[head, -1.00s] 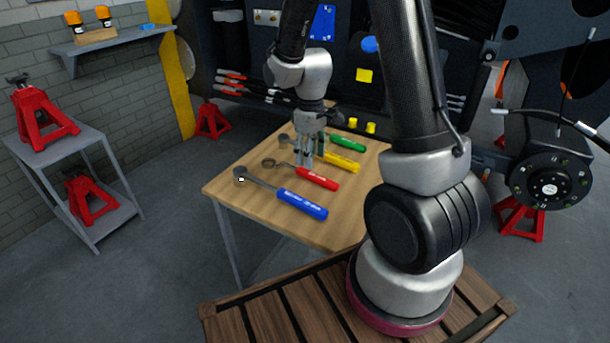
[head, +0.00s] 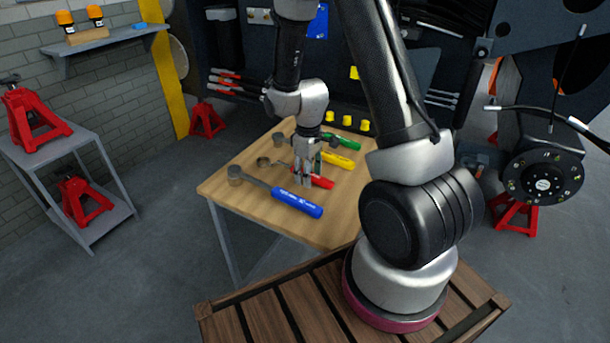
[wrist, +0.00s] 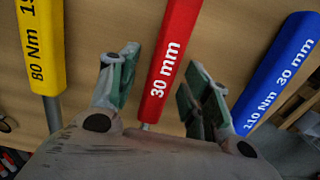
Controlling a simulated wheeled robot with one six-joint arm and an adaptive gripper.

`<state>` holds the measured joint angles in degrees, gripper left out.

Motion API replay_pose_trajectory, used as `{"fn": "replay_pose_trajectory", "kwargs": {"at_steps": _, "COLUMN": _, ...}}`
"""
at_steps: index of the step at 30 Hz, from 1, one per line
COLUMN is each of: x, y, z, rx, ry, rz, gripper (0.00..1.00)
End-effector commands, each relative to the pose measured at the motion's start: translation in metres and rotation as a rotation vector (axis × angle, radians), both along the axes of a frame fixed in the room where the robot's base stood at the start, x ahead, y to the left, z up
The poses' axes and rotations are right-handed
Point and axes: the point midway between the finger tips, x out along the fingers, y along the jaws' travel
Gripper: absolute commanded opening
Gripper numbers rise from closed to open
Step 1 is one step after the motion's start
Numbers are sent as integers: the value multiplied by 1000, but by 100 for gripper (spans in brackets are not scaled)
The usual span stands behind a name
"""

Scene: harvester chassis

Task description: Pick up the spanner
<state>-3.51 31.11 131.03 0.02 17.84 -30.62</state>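Several spanners with coloured handles lie side by side on a wooden table (head: 225,187). The blue-handled spanner (head: 298,202) is nearest, then the red-handled one (head: 325,183), the yellow-handled one (head: 338,160) and the green-handled one (head: 343,142). My gripper (head: 308,181) is over the red handle and partly hides it. In the wrist view, my gripper (wrist: 164,82) is open, with one finger to each side of the red handle (wrist: 172,55), marked 30 mm. The yellow handle (wrist: 42,45) is to the left, the blue handle (wrist: 280,75) to the right. No finger visibly touches a handle.
Yellow caps (head: 346,122) stand along the table's back edge. A slatted wooden platform (head: 275,308) is under my arm's base. A grey shelf stand (head: 85,160) with red jack stands is at the left, and dark machinery (head: 545,180) at the right.

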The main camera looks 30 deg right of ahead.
Motion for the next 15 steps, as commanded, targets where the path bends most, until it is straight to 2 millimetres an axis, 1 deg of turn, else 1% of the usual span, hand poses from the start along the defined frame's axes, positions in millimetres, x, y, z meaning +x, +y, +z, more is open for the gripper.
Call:
{"fn": "replay_pose_trajectory", "kwargs": {"at_steps": 1, "x": 0, "y": 0, "z": 0, "rx": 0, "ry": 0, "rz": 0, "gripper": 36}}
{"fn": "replay_pose_trajectory", "kwargs": {"at_steps": 7, "x": 0, "y": 0, "z": 0, "rx": 0, "ry": 0, "rz": 0, "gripper": 0}}
{"fn": "replay_pose_trajectory", "kwargs": {"at_steps": 15, "x": 0, "y": 0, "z": 1, "rx": 0, "ry": 0, "rz": 0, "gripper": 0}}
